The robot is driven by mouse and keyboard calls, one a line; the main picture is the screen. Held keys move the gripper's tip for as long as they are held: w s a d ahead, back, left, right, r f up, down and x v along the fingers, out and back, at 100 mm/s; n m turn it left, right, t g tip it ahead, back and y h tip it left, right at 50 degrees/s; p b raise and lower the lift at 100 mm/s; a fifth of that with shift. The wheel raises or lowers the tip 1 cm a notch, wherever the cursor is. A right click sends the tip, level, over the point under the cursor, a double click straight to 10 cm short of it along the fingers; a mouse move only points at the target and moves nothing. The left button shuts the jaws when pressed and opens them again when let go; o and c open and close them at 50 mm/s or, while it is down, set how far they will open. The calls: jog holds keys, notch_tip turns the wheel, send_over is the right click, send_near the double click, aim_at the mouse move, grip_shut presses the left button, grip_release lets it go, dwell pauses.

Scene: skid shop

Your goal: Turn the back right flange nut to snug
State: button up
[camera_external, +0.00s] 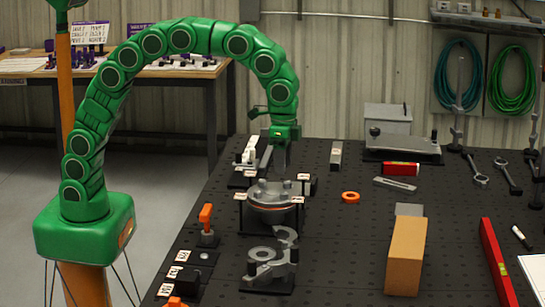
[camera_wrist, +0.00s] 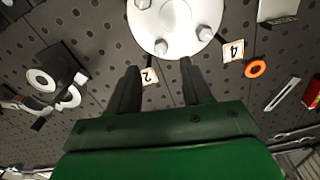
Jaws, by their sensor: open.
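The round grey flange (camera_external: 272,197) stands on the bench in the middle of the external view, with an orange band around its side. In the wrist view its pale top (camera_wrist: 175,18) is cut off by the upper edge. Another nut (camera_wrist: 162,46) sits nearer tag 2 (camera_wrist: 149,76).
An orange ring (camera_external: 350,197) lies right of the flange. A grey clamp-like fixture (camera_external: 270,262) stands in front and an orange-handled tool (camera_external: 206,225) at left. A grey fixture (camera_external: 248,152) stands back left, close to my gripper. A cardboard-coloured block (camera_external: 406,257) stands front right.

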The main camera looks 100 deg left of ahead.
aim_at(283, 192)
jog(key=m, duration=0.4)
jog(key=shift+a+f, duration=0.1)
jog(key=shift+f, duration=3.9)
grip_shut()
